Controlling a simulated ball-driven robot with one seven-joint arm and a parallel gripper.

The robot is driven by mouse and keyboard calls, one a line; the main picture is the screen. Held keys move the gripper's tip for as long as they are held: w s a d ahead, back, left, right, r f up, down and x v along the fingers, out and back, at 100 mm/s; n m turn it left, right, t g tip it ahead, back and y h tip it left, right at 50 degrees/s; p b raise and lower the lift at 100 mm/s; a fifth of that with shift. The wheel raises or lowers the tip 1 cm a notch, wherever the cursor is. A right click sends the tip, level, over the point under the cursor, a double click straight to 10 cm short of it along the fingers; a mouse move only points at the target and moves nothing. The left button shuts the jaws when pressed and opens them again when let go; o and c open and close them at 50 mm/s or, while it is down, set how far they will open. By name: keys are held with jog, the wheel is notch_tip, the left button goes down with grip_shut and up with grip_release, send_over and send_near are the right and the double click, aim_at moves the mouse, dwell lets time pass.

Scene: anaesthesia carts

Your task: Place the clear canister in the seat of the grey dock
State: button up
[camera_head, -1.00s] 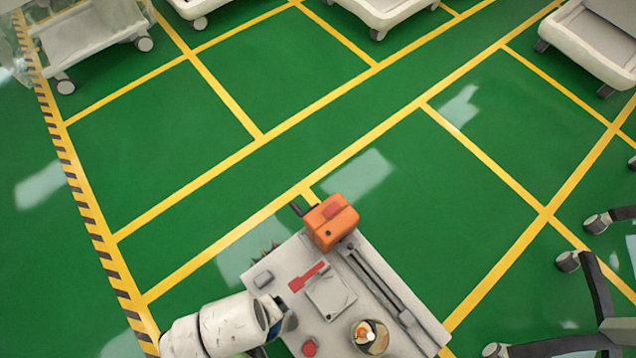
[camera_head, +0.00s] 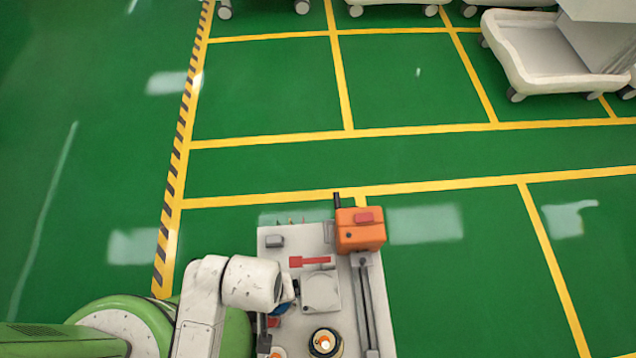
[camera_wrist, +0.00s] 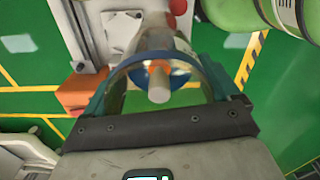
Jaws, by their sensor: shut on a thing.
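My gripper (camera_head: 288,293) is low over the left part of the pale cart top (camera_head: 292,237). In the wrist view my gripper (camera_wrist: 165,95) has its dark teal fingers on both sides of the clear canister (camera_wrist: 178,75), and is shut on it. The canister looks see-through with a blue band and a grey stub at its near end. In the head view it is mostly hidden by my gripper. A square grey block (camera_head: 320,290), possibly the grey dock, lies just right of my gripper. I cannot make out its seat.
An orange box (camera_head: 360,230) stands at the cart's back right corner, above a long grey rail (camera_head: 366,305). A red flat piece (camera_head: 309,262) and a small grey box (camera_head: 274,241) lie behind my gripper. A round jar (camera_head: 325,342) stands at front. Green floor surrounds the cart.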

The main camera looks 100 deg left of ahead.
jog(key=w+a+f+b, duration=0.3)
jog(key=w+a+f, duration=0.3)
jog(key=f, duration=0.5)
jog(key=shift+w+a+f, duration=0.15)
jog(key=shift+w+f, duration=0.15)
jog(key=shift+w, duration=1.05)
jog(key=shift+f, duration=0.15)
jog(key=o, duration=1.4)
notch_tip(320, 180, up, 12)
jog(key=p, duration=0.2)
jog(key=shift+p, duration=0.35)
